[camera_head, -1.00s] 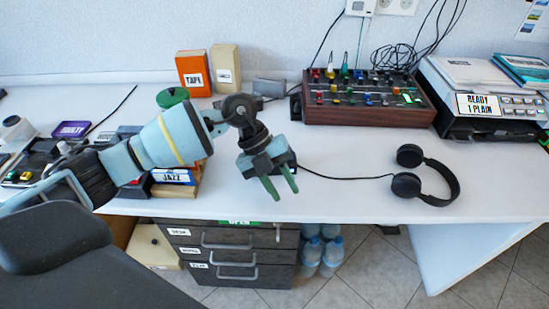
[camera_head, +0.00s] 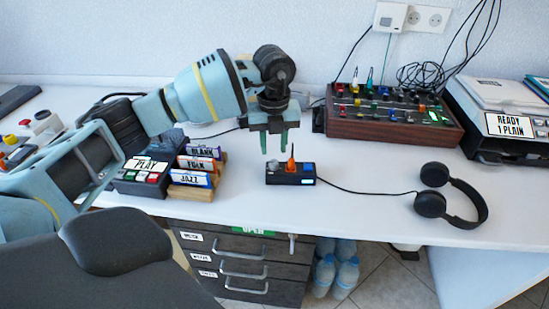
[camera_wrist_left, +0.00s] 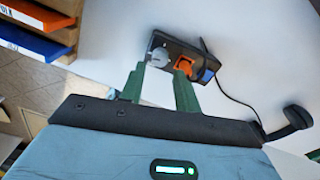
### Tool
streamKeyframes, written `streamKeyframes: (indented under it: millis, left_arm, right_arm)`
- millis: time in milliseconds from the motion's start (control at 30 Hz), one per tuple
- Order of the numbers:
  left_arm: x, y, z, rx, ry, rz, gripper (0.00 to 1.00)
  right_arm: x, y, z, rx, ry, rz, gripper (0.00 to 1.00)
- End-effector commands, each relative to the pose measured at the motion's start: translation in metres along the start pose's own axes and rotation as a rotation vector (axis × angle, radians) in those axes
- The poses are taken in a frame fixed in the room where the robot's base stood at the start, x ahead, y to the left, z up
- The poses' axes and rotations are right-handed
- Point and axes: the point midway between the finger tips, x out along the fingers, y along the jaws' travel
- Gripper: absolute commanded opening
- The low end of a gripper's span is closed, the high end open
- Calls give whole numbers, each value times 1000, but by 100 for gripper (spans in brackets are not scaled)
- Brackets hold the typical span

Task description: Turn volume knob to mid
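A small black box (camera_head: 280,178) stands on the white desk, with a cable running right to the headphones. An orange knob (camera_head: 291,164) sticks up from its top. In the left wrist view the box (camera_wrist_left: 177,44) shows the orange knob (camera_wrist_left: 184,66), a round grey part (camera_wrist_left: 160,57) and a blue part (camera_wrist_left: 207,75). My left gripper (camera_head: 274,150) points down, open and empty, above and just behind the box. In the wrist view its green fingers (camera_wrist_left: 160,72) are apart, the right one near the orange knob. Contact is not clear. My right gripper is out of view.
A wooden-sided mixer (camera_head: 390,130) stands behind right. Headphones (camera_head: 450,195) lie at right. A player marked PLAY (camera_head: 145,175) and a labelled rack (camera_head: 192,193) stand left.

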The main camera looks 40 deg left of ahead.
Motion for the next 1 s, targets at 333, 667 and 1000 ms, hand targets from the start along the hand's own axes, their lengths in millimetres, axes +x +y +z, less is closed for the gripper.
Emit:
streamKeyframes:
  millis: [333,667,1000]
  left_arm:
    - [43,0,0,0,1,0,32]
    - [48,0,0,1,0,0,32]
    - [48,0,0,2,0,0,0]
  right_arm:
    - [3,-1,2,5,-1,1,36]
    - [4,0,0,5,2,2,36]
    - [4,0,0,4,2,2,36]
